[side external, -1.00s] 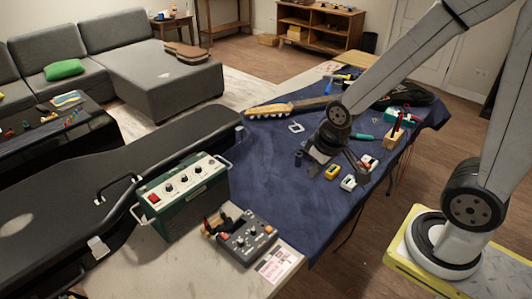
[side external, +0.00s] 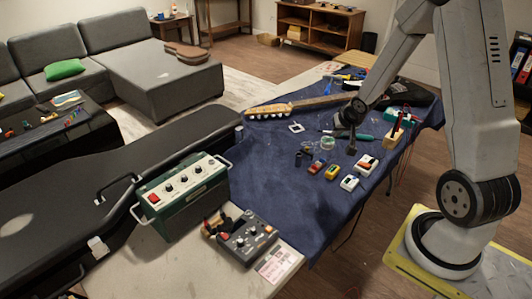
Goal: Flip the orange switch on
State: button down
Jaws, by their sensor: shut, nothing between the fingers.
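A row of small switch-like boxes lies on the blue cloth: a red-and-dark one (side external: 317,167), a yellow one (side external: 332,173), a white one (side external: 349,183) and a white one with an orange-red top (side external: 367,163). The last looks most like the orange switch, but the picture is too small to tell its position. My gripper (side external: 351,149) points down, shut and empty, just behind this row and apart from it as far as I can see. Its fingertips are small and dark.
A guitar (side external: 305,106) lies behind my gripper. A clear round container (side external: 327,143), a teal-handled tool (side external: 364,136) and a wooden block holding tools (side external: 393,138) are close by. A green amplifier (side external: 183,200) and grey control box (side external: 247,238) stand front left. The cloth's front is clear.

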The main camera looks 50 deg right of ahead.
jog(key=s+d+f+m, duration=0.2)
jog(key=d+f, duration=0.1)
jog(key=d, duration=0.4)
jog(key=m+t, duration=0.1)
jog(key=m, duration=0.2)
send_over(364, 163)
jog(key=a, duration=0.1)
jog(key=shift+s+f+h, duration=0.15)
jog(key=shift+f, duration=0.85)
jog(key=shift+s+f+h, duration=0.15)
jog(key=shift+f, duration=0.8)
jog(key=shift+f, duration=0.1)
jog(key=shift+s+f, duration=0.2)
jog(key=shift+f, duration=1.2)
jog(key=shift+s+f, duration=0.2)
jog(key=shift+f, duration=1.25)
jog(key=shift+s+f, duration=0.2)
jog(key=shift+f, duration=1.2)
jog(key=shift+s+f, duration=0.1)
jog(key=shift+f, duration=0.65)
jog(key=shift+r, duration=0.2)
jog(key=shift+r, duration=0.55)
